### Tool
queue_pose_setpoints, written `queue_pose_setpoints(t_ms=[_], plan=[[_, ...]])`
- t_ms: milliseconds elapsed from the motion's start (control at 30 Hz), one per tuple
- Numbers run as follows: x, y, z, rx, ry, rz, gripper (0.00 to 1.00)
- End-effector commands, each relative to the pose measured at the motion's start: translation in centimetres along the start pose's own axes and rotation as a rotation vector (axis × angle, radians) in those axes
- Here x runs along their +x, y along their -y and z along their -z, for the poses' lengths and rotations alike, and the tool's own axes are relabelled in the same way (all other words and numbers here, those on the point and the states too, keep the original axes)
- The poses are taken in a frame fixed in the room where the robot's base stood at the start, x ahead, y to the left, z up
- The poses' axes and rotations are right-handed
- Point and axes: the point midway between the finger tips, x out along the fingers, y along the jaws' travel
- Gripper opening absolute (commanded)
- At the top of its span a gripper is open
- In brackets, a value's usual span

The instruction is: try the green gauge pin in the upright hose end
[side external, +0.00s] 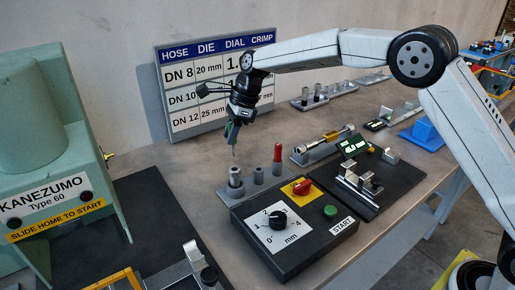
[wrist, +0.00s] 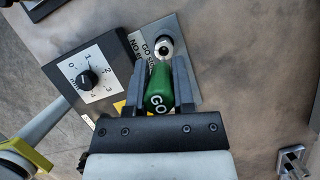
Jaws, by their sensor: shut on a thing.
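My gripper (side external: 232,132) is shut on the green gauge pin, marked GO, and holds it upright above the bench. The pin's green handle (wrist: 158,92) shows between the two fingers in the wrist view. Its thin pale tip (side external: 233,151) points down in the side view. The upright hose end (side external: 236,178) is a grey metal sleeve standing on a grey plate, just under the tip. In the wrist view the hose end (wrist: 166,46) shows as a bright ring just beyond the handle. The tip looks apart from the hose end, though the exact alignment is unclear.
A red gauge pin (side external: 277,153) stands on the same plate, right of short grey posts. The green press (side external: 50,150) is at left, and the chart board (side external: 190,85) stands behind.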

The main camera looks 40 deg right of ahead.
Motion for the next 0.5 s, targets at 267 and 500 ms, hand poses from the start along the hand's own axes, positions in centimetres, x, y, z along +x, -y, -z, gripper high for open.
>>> queue_pose_setpoints(t_ms=[267,500], plan=[[1.7,0.0,0.7,0.001,0.0,-0.002,0.0],[2.5,0.0,1.0,0.001,0.001,0.0,0.0]])
